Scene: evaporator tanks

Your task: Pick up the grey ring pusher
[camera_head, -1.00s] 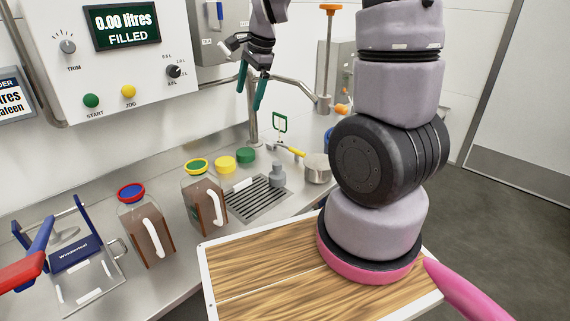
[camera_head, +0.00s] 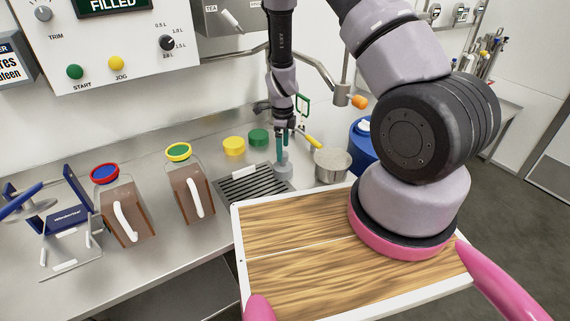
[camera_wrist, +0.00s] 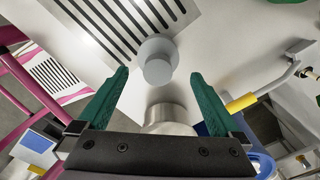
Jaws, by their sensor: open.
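The grey ring pusher (camera_head: 283,171) stands upright on the steel counter at the right end of the slotted drain grille. In the wrist view, the ring pusher (camera_wrist: 157,70) shows from above as a round grey knob on a wider round part, ahead of and between the green fingertips. My gripper (camera_head: 282,153) points down over it in the head view, with its green fingers open and nothing held. The fingers overlap the pusher's top in the head view, so I cannot tell whether they touch it.
A metal pot (camera_head: 332,164) stands close to the right of the pusher, with a yellow-handled tool (camera_head: 312,141) behind it. Yellow (camera_head: 234,146) and green (camera_head: 258,137) lids lie behind the drain grille (camera_head: 247,189). Two brown jugs stand left. A blue container (camera_head: 362,142) stands right.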

